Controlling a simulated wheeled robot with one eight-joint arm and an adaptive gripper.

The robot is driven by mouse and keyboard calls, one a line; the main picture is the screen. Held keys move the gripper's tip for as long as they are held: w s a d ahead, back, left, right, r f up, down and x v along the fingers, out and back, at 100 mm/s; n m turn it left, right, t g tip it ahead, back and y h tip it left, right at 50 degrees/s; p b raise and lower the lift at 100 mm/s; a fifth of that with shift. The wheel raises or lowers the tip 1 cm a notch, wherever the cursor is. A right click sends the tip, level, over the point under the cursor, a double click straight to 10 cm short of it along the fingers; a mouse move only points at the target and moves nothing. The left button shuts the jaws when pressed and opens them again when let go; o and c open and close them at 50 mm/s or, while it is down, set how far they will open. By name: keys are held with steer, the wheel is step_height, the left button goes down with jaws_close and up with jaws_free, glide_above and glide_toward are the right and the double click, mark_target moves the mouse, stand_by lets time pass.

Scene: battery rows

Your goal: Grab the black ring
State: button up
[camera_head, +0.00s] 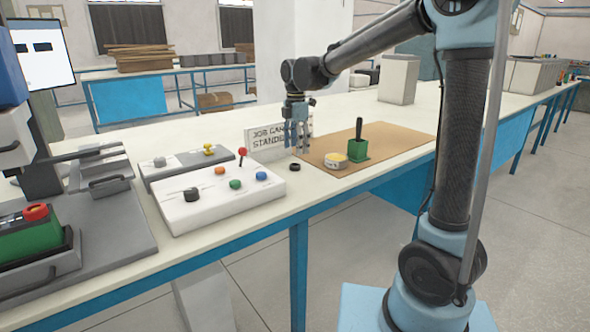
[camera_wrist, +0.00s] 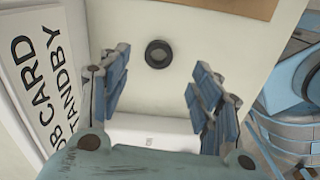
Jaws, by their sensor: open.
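The black ring (camera_head: 295,167) lies flat on the cream bench top, between the white control box and the brown mat. It also shows in the wrist view (camera_wrist: 158,54), whole and unobstructed, with bare bench around it. My gripper (camera_head: 298,148) hangs fingers-down above the bench, a little above the ring, beside the sign. In the wrist view my gripper (camera_wrist: 158,76) has its blue fingers spread wide to the left and right, with nothing between them. The ring appears between and beyond the fingertips, apart from them.
The white control box (camera_head: 222,197) with coloured knobs is left of the ring. A job card sign (camera_head: 266,139) stands close behind my gripper. The brown mat (camera_head: 400,148), right, bears a round tin (camera_head: 336,160) and a green block with a black handle (camera_head: 358,148).

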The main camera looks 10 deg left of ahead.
steer(key=shift+a+f, duration=0.2)
steer(key=shift+f, duration=3.15)
steer(key=c, duration=0.8)
